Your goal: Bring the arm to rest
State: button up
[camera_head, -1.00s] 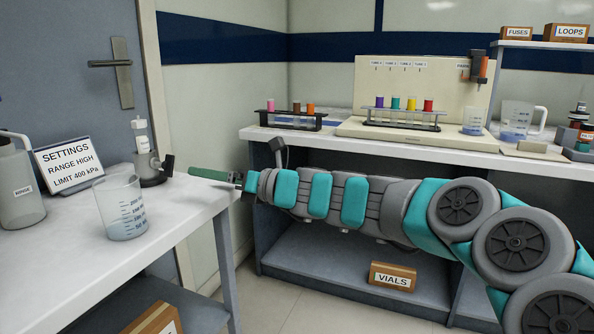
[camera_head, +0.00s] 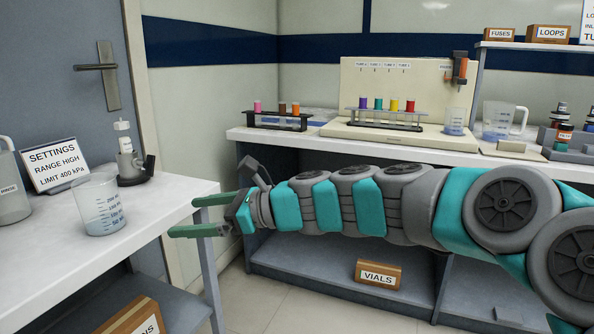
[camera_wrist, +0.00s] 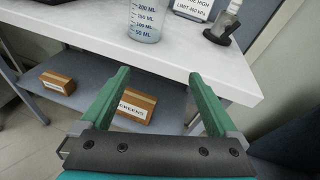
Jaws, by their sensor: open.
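My gripper (camera_head: 203,216) is at the end of my arm, which stretches in from the right in the head view. Its two green fingers are spread apart with nothing between them. They point left toward the near white bench (camera_head: 150,205), close to its right edge. In the wrist view the open fingers (camera_wrist: 157,85) show against the bench's front edge and the shelf below. I cannot tell whether a finger touches the bench.
A beaker (camera_head: 101,208), a settings sign (camera_head: 52,165) and a small dispenser in a dark holder (camera_head: 130,165) stand on the near bench. The back bench holds tube racks (camera_head: 278,121) and a jug (camera_head: 500,122). A VIALS box (camera_head: 378,274) sits on the shelf below.

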jog(key=s+d+f+n+g+h, duration=0.2)
jog(key=s+d+f+n+h, duration=0.25)
jog(key=s+f+n, duration=0.45)
jog(key=s+d+f+n+g+h, duration=0.1)
jog(key=s+d+f+n+h, duration=0.2)
jog(key=s+d, duration=0.4)
jog(key=s+d+f+n+g+h+p, duration=0.1)
jog(key=s+d+f+n+h, duration=0.2)
jog(key=d, duration=0.9)
jog(key=s+d+f+n+h+p, duration=0.1)
jog(key=s+d+f+n+h, duration=0.2)
jog(key=s+d+f, duration=0.3)
jog(key=s+d+h, duration=0.1)
jog(key=s+d, duration=0.2)
jog(key=s, duration=0.1)
jog(key=shift+s+d+f+n+g+h, duration=0.2)
jog(key=shift+s+f+n+g+h, duration=0.1)
jog(key=shift+s+g+h, duration=0.1)
jog(key=shift+w, duration=0.1)
jog(key=shift+c, duration=0.2)
